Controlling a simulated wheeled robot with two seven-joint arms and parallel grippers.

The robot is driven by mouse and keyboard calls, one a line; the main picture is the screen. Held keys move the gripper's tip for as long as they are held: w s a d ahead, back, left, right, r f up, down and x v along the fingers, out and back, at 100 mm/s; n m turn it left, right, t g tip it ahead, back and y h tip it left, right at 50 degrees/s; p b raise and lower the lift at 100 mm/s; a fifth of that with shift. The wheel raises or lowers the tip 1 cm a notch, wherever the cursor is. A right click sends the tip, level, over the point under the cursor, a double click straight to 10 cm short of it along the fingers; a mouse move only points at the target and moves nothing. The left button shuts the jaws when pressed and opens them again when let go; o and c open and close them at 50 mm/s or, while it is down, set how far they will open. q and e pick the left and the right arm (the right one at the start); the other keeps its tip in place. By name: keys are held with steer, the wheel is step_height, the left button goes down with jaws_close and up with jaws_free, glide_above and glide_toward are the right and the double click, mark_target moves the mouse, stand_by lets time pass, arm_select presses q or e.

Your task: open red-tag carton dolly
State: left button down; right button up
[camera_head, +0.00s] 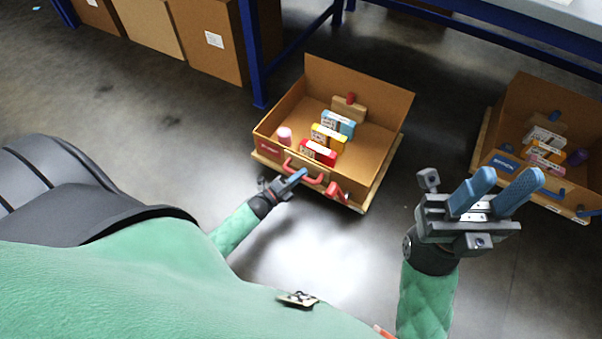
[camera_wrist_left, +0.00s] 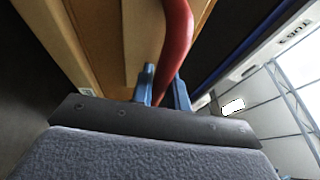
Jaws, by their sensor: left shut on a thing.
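The red-tag carton dolly (camera_head: 266,149) is an open-topped cardboard box on a wooden base on the floor, in the middle of the head view. Its front has a red label and a red handle (camera_head: 302,172). My left gripper (camera_head: 295,178) is at that front and shut on the red handle, which also shows between the blue fingers in the left wrist view (camera_wrist_left: 176,50). Inside the carton are a red box (camera_head: 318,152), a yellow box (camera_head: 328,136), a blue box (camera_head: 339,121) and a pink cylinder (camera_head: 284,135). My right gripper (camera_head: 505,190) is raised at the right, fingers apart and empty.
A second carton dolly (camera_head: 564,105) with a blue label stands at the right, holding small items. Blue rack legs (camera_head: 252,55) stand behind, beside closed cardboard boxes (camera_head: 208,40).

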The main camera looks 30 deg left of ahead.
arm_select(q)
steer(key=shift+f, duration=0.1)
steer(key=c, duration=1.4)
jaws_free()
steer(key=shift+o, duration=0.2)
steer(key=p+v, duration=0.1)
steer(key=v, duration=0.6)
steer(key=shift+s+a+p, duration=0.15)
steer(key=shift+s+p, duration=0.15)
steer(key=shift+s, duration=0.05)
